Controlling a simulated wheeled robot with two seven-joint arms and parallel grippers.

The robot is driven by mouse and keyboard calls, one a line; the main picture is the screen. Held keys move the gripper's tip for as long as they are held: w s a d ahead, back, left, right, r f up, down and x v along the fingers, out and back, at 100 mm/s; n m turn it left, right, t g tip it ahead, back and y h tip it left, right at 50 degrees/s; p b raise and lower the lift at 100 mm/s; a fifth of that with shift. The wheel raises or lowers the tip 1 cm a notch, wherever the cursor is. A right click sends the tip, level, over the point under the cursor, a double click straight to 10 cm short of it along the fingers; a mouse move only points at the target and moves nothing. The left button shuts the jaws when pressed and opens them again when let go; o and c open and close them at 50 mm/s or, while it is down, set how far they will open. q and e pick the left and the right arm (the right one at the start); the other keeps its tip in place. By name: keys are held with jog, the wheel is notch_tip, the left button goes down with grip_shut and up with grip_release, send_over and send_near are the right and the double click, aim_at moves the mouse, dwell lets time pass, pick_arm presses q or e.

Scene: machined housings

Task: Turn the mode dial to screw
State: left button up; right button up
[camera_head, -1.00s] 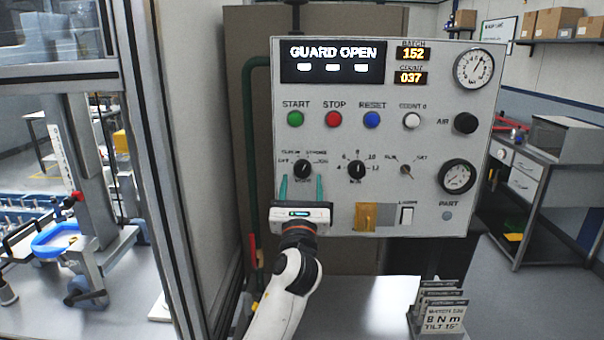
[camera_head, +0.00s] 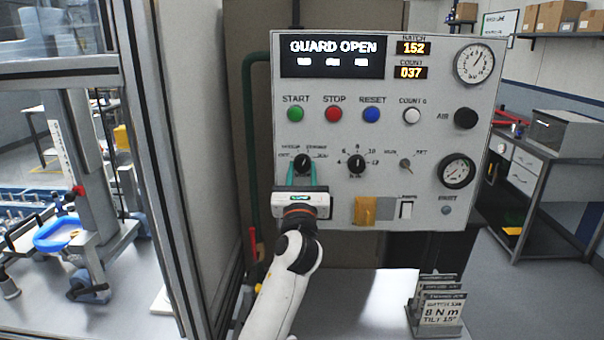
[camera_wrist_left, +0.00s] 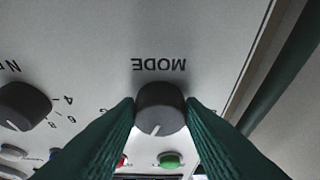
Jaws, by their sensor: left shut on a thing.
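The mode dial (camera_head: 302,163) is a round black knob at the left of the control panel, with small position labels around it that are too blurred to read surely. My left gripper (camera_head: 302,172) reaches up to it from below. In the left wrist view, its two green fingers press on opposite sides of the dial (camera_wrist_left: 160,108), under the upside-down word MODE. The dial's pale pointer mark is at the lower edge there, slightly left, which is upward on the upright panel. My right gripper is not in view.
A second black dial (camera_head: 356,163) sits to the right, with a small key-like switch (camera_head: 405,164) beyond. Green, red and blue buttons sit in the row above. A yellow piece (camera_head: 366,210) and a white switch (camera_head: 406,209) are lower right. A card stand (camera_head: 440,305) is on the bench.

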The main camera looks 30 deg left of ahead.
pick_arm(q)
jog(key=n+g+y+b, duration=0.1)
jog(key=n, duration=0.1)
jog(key=shift+d+f+n, duration=0.1)
jog(key=shift+n, duration=0.3)
jog(key=n+g+y+b, duration=0.1)
jog(key=n, duration=0.2)
jog(key=shift+w+d+n, duration=0.1)
jog(key=shift+n, duration=0.2)
jog(key=shift+w+d+r+n+g+y+b, duration=0.15)
jog(key=shift+n+g+y, duration=0.4)
jog(key=shift+n, duration=0.95)
jog(key=shift+s+r+n+g+y+b, duration=0.2)
jog(key=shift+n+g, duration=0.65)
jog(key=shift+n, duration=0.65)
jog(key=shift+f, duration=0.15)
jog(key=o, duration=1)
